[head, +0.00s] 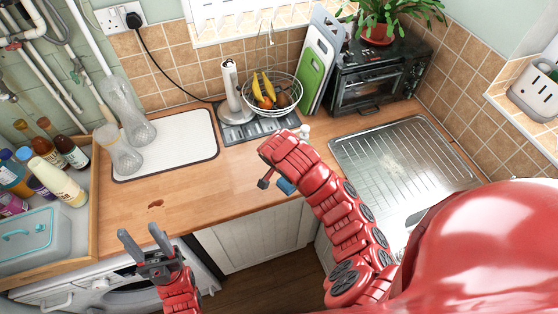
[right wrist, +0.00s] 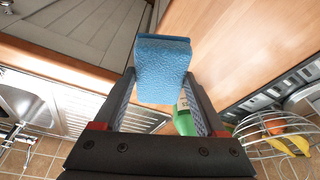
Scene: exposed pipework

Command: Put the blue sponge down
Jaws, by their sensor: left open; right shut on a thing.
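The blue sponge (right wrist: 162,68) is held between the fingers of my right gripper (right wrist: 158,88). In the head view only a small part of the sponge (head: 286,186) shows beside my right arm, near the counter's front edge. My right gripper (head: 268,180) is mostly hidden there by its own wrist. I cannot tell the sponge's height over the wooden counter (head: 225,170). My left gripper (head: 147,246) is open and empty, low at the left in front of the counter.
A white mat (head: 185,148) with two glass vessels lies left on the counter. A fruit basket (head: 272,97), paper towel holder (head: 232,90), chopping boards (head: 318,65) and black oven (head: 375,78) stand behind. The metal sink drainer (head: 400,160) is right. The middle wooden counter has free room.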

